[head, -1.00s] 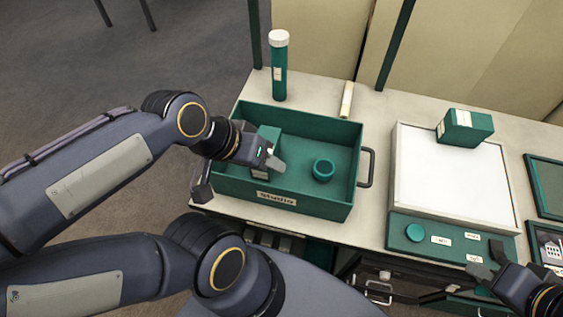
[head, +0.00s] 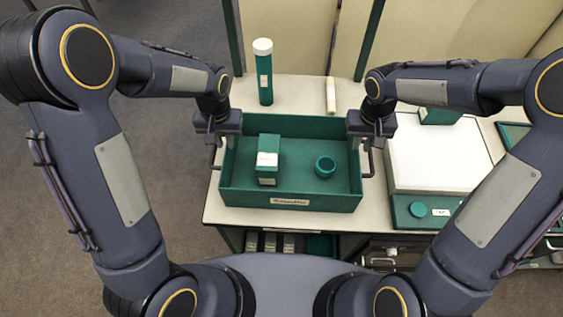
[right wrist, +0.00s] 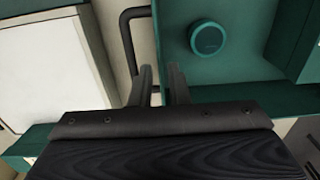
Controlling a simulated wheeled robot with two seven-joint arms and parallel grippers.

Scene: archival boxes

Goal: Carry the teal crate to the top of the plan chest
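The teal crate (head: 290,203) stands upright on the pale worktop in the head view, with a handle on its left end and one on its right end. It holds a teal box with a white label (head: 267,160) and a small round teal pot (head: 325,167). My left gripper (head: 214,142) is at the crate's left end by the handle; its fingertips are too hidden to judge. My right gripper (head: 368,142) is at the right end. In the right wrist view its fingers (right wrist: 162,85) are apart, close beside the right handle (right wrist: 128,42) and the crate's end wall. I cannot identify the plan chest for certain.
A white-topped teal unit (head: 437,155) stands close to the crate's right. A teal tube with a white cap (head: 264,75) and a pale roll (head: 331,95) are behind the crate. Dark drawers (head: 380,255) are below the worktop. Bare floor lies at left.

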